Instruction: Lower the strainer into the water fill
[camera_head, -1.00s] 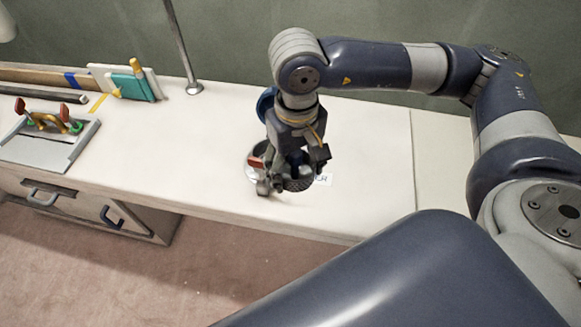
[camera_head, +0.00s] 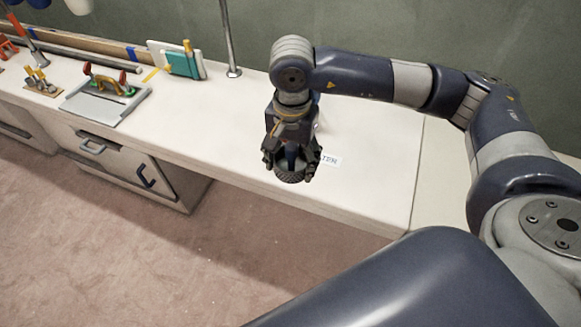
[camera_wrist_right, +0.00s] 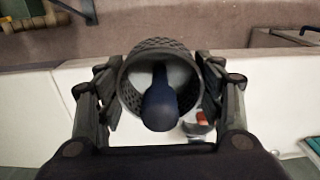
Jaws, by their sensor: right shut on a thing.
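The strainer is a dark mesh cup (camera_head: 291,177) with a dark blue handle. My right gripper (camera_head: 290,160) is shut on it and holds it mouth up near the counter's front edge. In the right wrist view the strainer (camera_wrist_right: 160,45) sits between the fingers of my right gripper (camera_wrist_right: 160,85), with the blue handle in its middle. The water fill is mostly hidden behind the gripper. A grey curved part with an orange-red piece (camera_wrist_right: 201,118) shows just past the strainer. I cannot tell whether the strainer touches the counter. My left gripper is not in view.
The white counter (camera_head: 370,185) is clear to the right, with a small printed label (camera_head: 331,160) beside the gripper. A metal post (camera_head: 230,40) stands behind. A grey tray with a fixture (camera_head: 105,105) and teal and white panels (camera_head: 185,62) are at left.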

